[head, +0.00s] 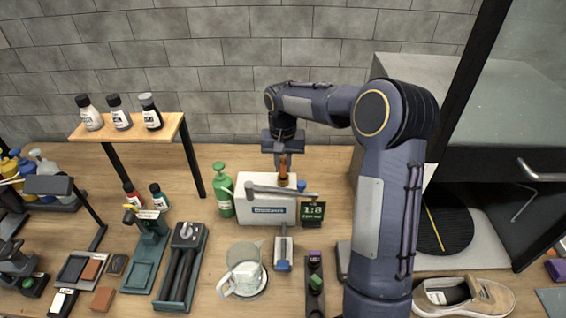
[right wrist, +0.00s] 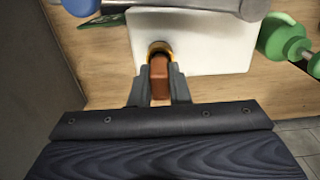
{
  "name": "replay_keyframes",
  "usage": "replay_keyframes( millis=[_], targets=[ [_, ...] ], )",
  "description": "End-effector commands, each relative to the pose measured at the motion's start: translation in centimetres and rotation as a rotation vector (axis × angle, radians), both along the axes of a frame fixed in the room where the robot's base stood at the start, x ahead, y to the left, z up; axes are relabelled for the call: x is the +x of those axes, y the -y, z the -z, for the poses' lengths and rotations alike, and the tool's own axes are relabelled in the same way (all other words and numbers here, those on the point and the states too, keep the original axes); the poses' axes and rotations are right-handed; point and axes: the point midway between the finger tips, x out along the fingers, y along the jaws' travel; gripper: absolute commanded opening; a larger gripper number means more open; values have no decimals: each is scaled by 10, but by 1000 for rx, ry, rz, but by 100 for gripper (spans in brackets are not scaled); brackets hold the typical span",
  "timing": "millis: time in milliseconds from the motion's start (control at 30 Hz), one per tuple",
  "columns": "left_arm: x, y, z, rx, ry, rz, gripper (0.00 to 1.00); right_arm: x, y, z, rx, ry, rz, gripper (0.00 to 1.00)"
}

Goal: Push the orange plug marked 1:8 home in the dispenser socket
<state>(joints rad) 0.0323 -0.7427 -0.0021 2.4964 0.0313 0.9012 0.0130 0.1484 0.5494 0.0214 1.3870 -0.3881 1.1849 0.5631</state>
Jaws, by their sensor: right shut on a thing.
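The white dispenser (head: 258,207) stands on the table, with a small 1:8 display (head: 312,211) at its front right. My right gripper (head: 283,158) reaches down above its back edge, shut on the orange plug (head: 283,172). In the right wrist view the plug (right wrist: 159,72) sits between the fingers of the gripper (right wrist: 159,92), its far end at the dark, yellow-rimmed socket (right wrist: 160,49) in the dispenser's white face (right wrist: 195,42). I cannot tell how deep the plug sits. Any mark on it is hidden. My left gripper is not in view.
A green bottle (head: 222,190) stands close left of the dispenser, and a blue cap (head: 301,185) shows at its right. A grey spout (head: 268,190) crosses its front. A clear jug (head: 243,277) stands in front. A sneaker (head: 463,296) lies at the right.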

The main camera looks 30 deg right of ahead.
Motion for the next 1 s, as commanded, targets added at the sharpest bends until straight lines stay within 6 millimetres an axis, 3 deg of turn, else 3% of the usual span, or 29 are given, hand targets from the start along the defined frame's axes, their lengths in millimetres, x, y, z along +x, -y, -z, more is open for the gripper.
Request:
replay_keyframes(
  millis=[1000],
  targets=[
    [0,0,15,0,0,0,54,0,0,22,0,0,0,0]
  ],
)
